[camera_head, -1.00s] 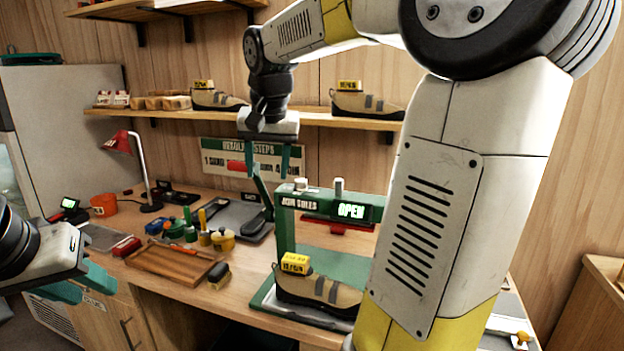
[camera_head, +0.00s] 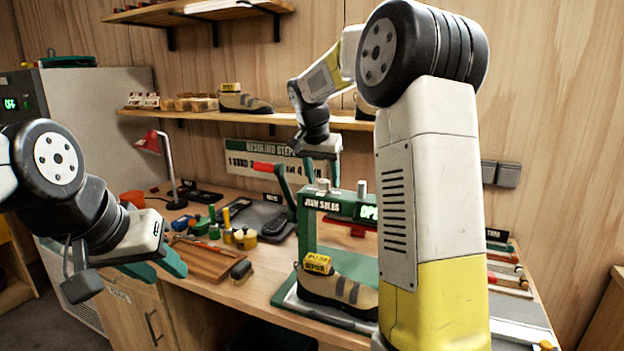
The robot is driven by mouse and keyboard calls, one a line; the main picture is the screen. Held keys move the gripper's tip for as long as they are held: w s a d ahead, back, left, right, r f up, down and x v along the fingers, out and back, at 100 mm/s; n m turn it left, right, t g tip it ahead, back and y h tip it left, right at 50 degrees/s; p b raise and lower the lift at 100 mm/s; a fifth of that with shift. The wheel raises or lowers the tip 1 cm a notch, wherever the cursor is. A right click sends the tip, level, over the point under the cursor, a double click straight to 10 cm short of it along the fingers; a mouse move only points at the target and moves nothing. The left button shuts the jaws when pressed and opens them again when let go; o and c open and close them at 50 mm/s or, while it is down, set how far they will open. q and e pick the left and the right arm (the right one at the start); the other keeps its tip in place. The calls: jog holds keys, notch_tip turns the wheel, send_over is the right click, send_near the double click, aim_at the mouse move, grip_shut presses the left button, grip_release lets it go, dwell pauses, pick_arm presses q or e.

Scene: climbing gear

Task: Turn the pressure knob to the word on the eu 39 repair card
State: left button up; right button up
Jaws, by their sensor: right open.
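The green sole press (camera_head: 312,203) stands on the bench. Its top bar reads "JOIN SOLES", beside a lit display partly covered by my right arm. Two short round posts, a left one (camera_head: 323,185) and a right one (camera_head: 362,189), rise from the bar; I cannot tell which is the pressure knob. A tan shoe (camera_head: 335,290) with a yellow tag (camera_head: 318,263) sits in the press; the tag's small print is unreadable. My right gripper (camera_head: 323,172) is open, fingers pointing down over the left post. My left gripper (camera_head: 158,268) is open and empty, in front of the bench.
A red-handled lever (camera_head: 283,182) rises left of the press. A wooden tray (camera_head: 205,265), brush (camera_head: 241,271), small pots and a red lamp (camera_head: 150,142) stand on the left. Shoes sit on the shelf (camera_head: 220,115) behind. A fridge-like cabinet stands far left.

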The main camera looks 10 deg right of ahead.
jog(key=shift+w+f, duration=0.1)
jog(key=shift+f, duration=0.15)
grip_shut()
